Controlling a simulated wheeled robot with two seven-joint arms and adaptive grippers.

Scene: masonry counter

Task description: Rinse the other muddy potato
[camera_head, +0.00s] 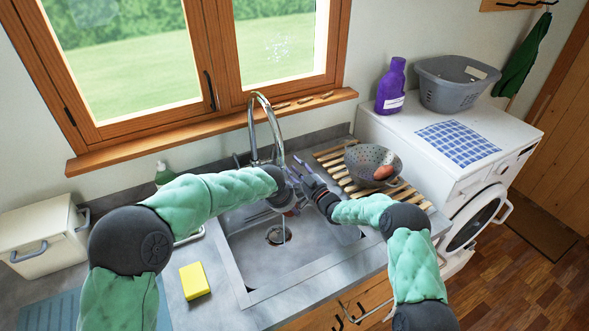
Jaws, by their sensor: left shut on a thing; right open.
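The steel sink (262,266) is set in the grey counter under a curved tap (268,112). My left gripper (291,206) is over the sink, shut on a small reddish-brown potato (291,213), mostly hidden by the gripper. A thin pale streak, which looks like running water, drops below it towards the drain (276,236). My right gripper (300,170) is open and empty, just above and behind the left one, close to the tap. A reddish potato (383,172) lies in the grey colander (362,158). Mud on the held potato cannot be made out.
The colander stands on a wooden slatted rack (334,160) right of the sink. A yellow sponge (195,281) lies on the left counter; a green bottle (164,173) stands behind. A purple bottle (391,87) and grey basin (455,83) stand on the washing machine (487,175).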

